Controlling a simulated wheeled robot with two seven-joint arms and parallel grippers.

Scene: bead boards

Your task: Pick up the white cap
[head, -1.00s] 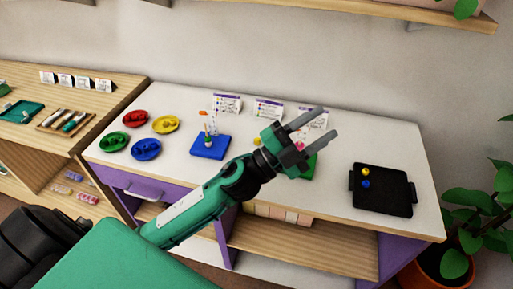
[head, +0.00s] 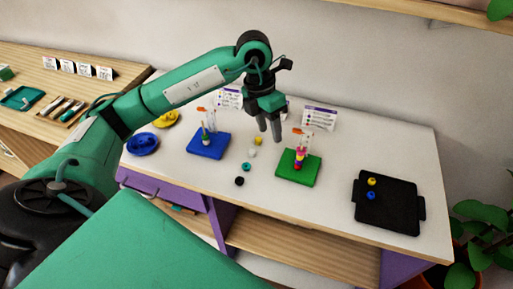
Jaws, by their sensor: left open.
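A small white piece (head: 252,153), which looks like the white cap, lies on the white table top between the blue board and the green board. It sits in a loose line with a yellow piece (head: 258,141), a teal piece (head: 246,166) and a black piece (head: 239,181). My left gripper (head: 270,138) points down, open and empty, a little to the right of the white piece in the picture. I cannot tell its exact height above the table. My right gripper is not in view.
The blue board (head: 208,146) and green board (head: 299,170) carry upright stacks of beads. A black tray (head: 390,212) at the right holds a yellow and a blue bead. A blue dish (head: 143,144) and a yellow dish (head: 167,118) stand left. Cards stand behind.

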